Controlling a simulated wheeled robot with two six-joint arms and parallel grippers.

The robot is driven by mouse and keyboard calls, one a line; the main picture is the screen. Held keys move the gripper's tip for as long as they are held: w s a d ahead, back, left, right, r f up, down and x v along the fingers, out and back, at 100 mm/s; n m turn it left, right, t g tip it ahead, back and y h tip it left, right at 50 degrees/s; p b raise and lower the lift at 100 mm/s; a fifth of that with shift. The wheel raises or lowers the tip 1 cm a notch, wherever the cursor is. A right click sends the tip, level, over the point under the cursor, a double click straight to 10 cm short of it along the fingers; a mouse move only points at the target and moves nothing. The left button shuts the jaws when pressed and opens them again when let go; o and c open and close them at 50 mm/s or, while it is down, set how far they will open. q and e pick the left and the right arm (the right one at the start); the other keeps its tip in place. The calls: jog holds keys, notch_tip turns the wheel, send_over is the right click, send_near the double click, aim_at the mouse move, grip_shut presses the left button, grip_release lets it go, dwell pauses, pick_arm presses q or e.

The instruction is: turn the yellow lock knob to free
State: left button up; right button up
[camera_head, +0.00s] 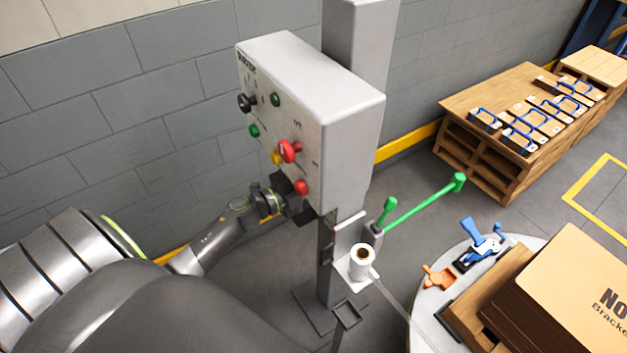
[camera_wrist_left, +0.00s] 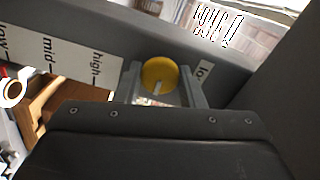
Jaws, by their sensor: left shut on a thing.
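The yellow lock knob (camera_wrist_left: 160,73) is round with a pale pointer mark, and shows in the left wrist view between the two fingers of my left gripper (camera_wrist_left: 162,88). The gripper is shut on it. The pointer mark slants down and left in that view. In the head view my left gripper (camera_head: 292,196) is at the lower part of the grey control box (camera_head: 345,125), and I cannot make out the held knob there. My right gripper is not in view.
The box also carries a black knob (camera_head: 244,103), green buttons (camera_head: 275,99) and a red mushroom button (camera_head: 289,151) close above the gripper. A red button (camera_head: 301,187) sits beside it. A green lever (camera_head: 425,203) and a white roll (camera_head: 362,260) stand right of the post.

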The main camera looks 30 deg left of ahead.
pick_arm(q)
jog(key=shift+m, duration=0.4)
jog(key=o, duration=1)
jog(key=b+v, duration=0.4)
jog(key=v, duration=1.3)
jog(key=shift+s, duration=0.25)
